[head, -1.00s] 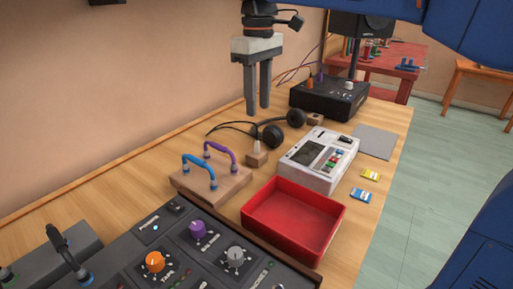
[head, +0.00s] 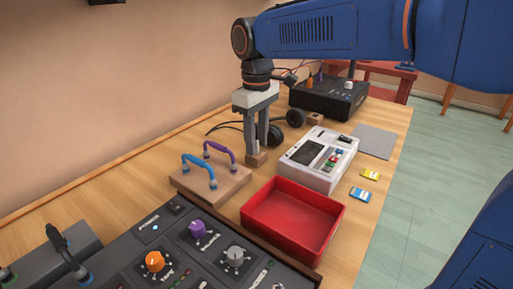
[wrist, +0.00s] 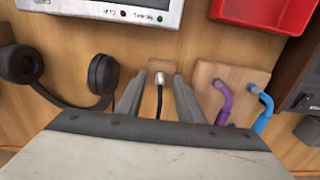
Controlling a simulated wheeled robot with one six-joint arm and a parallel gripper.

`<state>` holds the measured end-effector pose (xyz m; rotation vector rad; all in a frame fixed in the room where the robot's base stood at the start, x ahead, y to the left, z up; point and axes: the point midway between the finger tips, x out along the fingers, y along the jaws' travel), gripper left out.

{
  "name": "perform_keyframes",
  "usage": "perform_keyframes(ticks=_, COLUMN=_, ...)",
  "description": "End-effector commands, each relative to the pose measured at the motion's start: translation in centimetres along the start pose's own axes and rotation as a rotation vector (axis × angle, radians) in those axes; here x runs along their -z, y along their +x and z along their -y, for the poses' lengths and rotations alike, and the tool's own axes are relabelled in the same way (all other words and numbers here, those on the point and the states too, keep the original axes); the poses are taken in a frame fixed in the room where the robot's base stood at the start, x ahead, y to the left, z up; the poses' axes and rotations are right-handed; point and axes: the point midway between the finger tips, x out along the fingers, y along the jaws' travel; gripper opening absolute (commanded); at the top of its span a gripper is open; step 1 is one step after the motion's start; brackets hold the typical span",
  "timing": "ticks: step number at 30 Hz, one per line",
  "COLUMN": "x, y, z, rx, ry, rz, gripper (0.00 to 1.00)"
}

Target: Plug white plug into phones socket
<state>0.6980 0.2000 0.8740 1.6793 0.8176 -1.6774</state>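The white plug (wrist: 160,79) stands upright in a small wooden block (wrist: 165,66) in the wrist view, with a black cable running from it. My gripper (wrist: 158,80) is open, its two fingers on either side of the plug with gaps. In the head view my gripper (head: 257,149) points down just above the block (head: 257,161), and its fingers hide the plug. The black console (head: 130,250) at the front left has a small pale label and a light dot (head: 155,228) near its back corner; I cannot tell for certain which opening is the phones socket.
Headphones (head: 274,134) lie behind my gripper. A board with blue and purple handles (head: 232,184) stands left of the block, a white device (head: 332,174) right. A red tray (head: 285,240) is in front. A black box (head: 320,105) stands at the back.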

Motion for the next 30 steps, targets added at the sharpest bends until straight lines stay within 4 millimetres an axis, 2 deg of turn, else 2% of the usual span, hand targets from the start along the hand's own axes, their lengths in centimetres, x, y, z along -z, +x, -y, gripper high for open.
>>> perform_keyframes(ticks=7, x=0.0, y=0.2, z=0.0, rx=0.000, ry=0.000, rz=0.000, gripper=0.34)
perform_keyframes(ticks=8, x=0.0, y=0.2, z=0.0, rx=0.000, ry=0.000, rz=0.000, gripper=0.29)
perform_keyframes(ticks=9, x=0.0, y=0.2, z=0.0, rx=0.000, ry=0.000, rz=0.000, gripper=0.20)
perform_keyframes(ticks=12, x=0.0, y=0.2, z=0.0, rx=0.000, ry=0.000, rz=0.000, gripper=0.00)
perform_keyframes(ticks=23, x=0.0, y=-0.2, z=0.0, rx=0.000, ry=0.000, rz=-0.001, gripper=0.00)
perform_keyframes(ticks=26, x=0.0, y=-1.2, z=0.0, rx=-0.001, ry=0.000, rz=-0.002, gripper=0.00)
perform_keyframes(ticks=30, x=0.1, y=-3.5, z=0.0, rx=-0.001, ry=0.000, rz=-0.003, gripper=0.00)
